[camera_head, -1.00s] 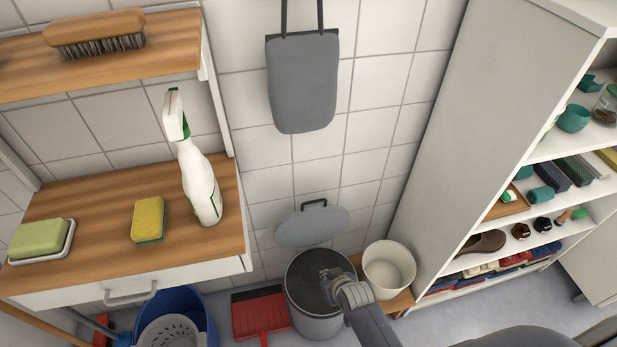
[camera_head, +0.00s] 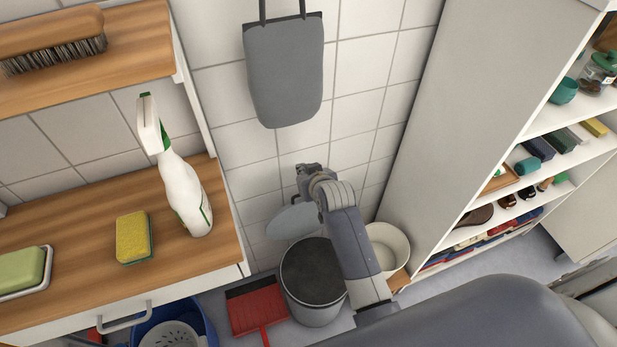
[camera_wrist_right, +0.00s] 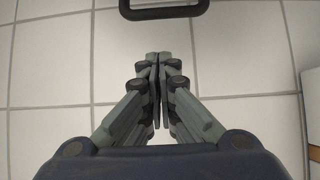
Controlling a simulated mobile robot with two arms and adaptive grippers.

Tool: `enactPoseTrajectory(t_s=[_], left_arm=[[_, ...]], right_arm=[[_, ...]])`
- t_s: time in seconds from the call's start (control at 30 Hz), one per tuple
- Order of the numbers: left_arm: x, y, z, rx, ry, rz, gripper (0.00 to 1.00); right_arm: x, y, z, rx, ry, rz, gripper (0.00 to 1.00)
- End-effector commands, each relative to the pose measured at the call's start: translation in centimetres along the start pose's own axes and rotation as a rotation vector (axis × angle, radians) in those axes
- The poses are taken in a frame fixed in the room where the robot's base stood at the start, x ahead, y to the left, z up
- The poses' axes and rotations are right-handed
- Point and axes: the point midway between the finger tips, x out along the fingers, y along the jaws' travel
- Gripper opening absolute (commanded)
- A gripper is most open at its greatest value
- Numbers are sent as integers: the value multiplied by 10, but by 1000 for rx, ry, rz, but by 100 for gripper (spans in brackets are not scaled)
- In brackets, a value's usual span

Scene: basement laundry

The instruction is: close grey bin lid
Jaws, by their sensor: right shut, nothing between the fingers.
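The grey bin (camera_head: 313,283) stands on the floor by the tiled wall, its round mouth open. Its grey lid (camera_head: 292,222) is raised behind it, tilted up against the wall side. My right gripper (camera_head: 305,169) is in front of the wall above the lid, and my arm covers part of the lid's right side. In the right wrist view the gripper (camera_wrist_right: 157,60) is shut and empty. A dark handle (camera_wrist_right: 163,10) shows at the top of that view, apart from the fingertips. My left gripper is not in view.
A white bucket (camera_head: 388,247) stands right of the bin, and a red dustpan (camera_head: 256,309) left of it. A wooden counter (camera_head: 100,258) holds a spray bottle (camera_head: 183,190) and sponge (camera_head: 134,236). A grey bag (camera_head: 285,75) hangs above. A tall shelf (camera_head: 405,130) bounds the right.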

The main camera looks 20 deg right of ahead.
Motion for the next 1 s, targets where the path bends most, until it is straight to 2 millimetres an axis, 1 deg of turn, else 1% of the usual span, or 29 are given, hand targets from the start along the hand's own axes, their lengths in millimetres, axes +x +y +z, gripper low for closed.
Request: enactPoseTrajectory(t_s=[0.03,0.17,0.2,0.3,0.5,1.0], left_arm=[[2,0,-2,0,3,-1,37],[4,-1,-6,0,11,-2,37],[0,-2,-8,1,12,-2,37],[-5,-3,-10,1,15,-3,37],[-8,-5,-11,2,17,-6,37],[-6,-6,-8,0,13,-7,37]], right_arm=[[10,0,0,0,-1,-1,0],[30,0,0,-1,0,-1,0],[24,0,6,0,-4,0,0],[13,0,18,1,-3,0,0],[4,0,30,1,-1,0,0],[3,2,33,-1,8,1,0]])
